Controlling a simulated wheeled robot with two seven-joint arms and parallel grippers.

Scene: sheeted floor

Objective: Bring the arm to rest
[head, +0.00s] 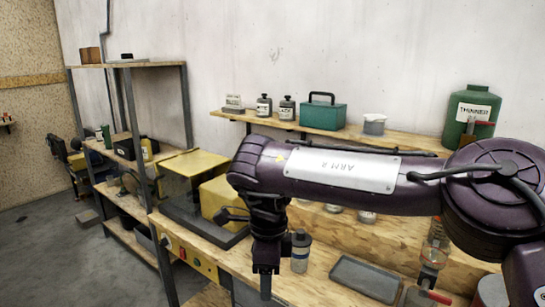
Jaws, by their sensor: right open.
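My left gripper is not in view.
A grey bottle (301,251) stands just right of the gripper. A shallow dark tray (365,279) lies further right on the bench. Yellow machines (193,165) stand to the left. A teal box (323,114) and a green thinner container (467,108) stand on the back shelf. Floor (40,250) at far left is open.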

